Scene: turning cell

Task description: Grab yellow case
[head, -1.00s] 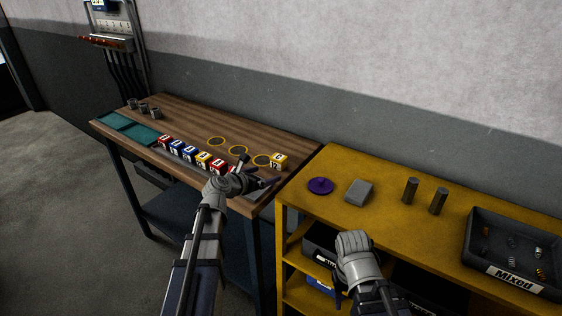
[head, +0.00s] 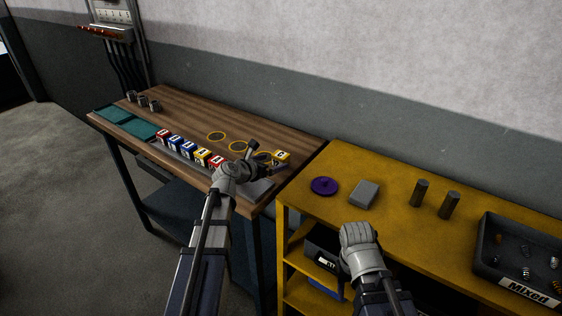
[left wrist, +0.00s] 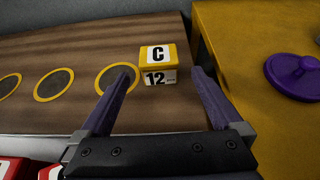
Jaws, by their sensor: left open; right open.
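A yellow case (head: 282,156) with white labels sits on the wooden bench near its right end. My left gripper (head: 266,157) is open at the case's near side. In the left wrist view its two purple fingers (left wrist: 162,72) are apart, and the case shows between their tips, a little beyond them. Another yellow case (head: 201,157) stands in the row of cases. My right gripper (head: 357,236) hangs in front of the yellow shelf unit; its fingers are hidden.
A row of red, blue and yellow cases (head: 175,145) lines the bench's front. Yellow rings (head: 217,136) mark the bench top. The yellow shelf unit (head: 390,180) adjoins at right, with a purple lidded disc (head: 324,186), grey block (head: 364,194), cylinders (head: 420,192) and "Mixed" tray (head: 482,262).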

